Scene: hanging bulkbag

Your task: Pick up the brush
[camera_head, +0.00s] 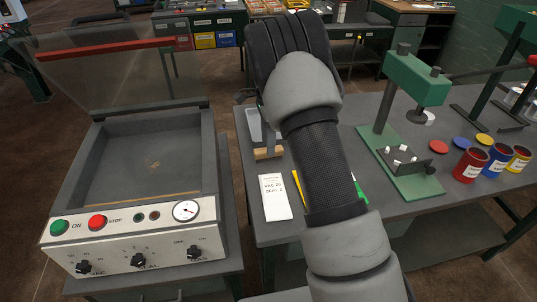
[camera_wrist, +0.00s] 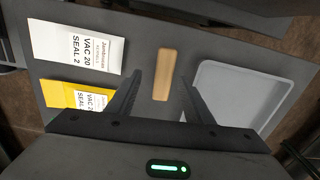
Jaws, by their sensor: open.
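The brush (camera_wrist: 165,75) shows in the wrist view as a plain wooden block lying upright in the picture on the grey table; no bristles show. In the head view the wooden brush (camera_head: 268,153) lies at the near end of a grey tray, left of my arm. My gripper (camera_wrist: 162,88) is open and empty in the wrist view, with one finger on each side of the brush's lower end. The right finger overlaps the tray's edge in the picture. I cannot tell how high the fingers are above the brush. In the head view my arm hides most of the gripper.
The grey tray (camera_wrist: 245,95) is close right of the brush. A white packet (camera_wrist: 75,48) and a yellow packet (camera_wrist: 75,97) lie left. A vacuum sealer (camera_head: 135,185) stands left of the table, and a green press (camera_head: 405,120) with paint cans (camera_head: 470,165) stands right.

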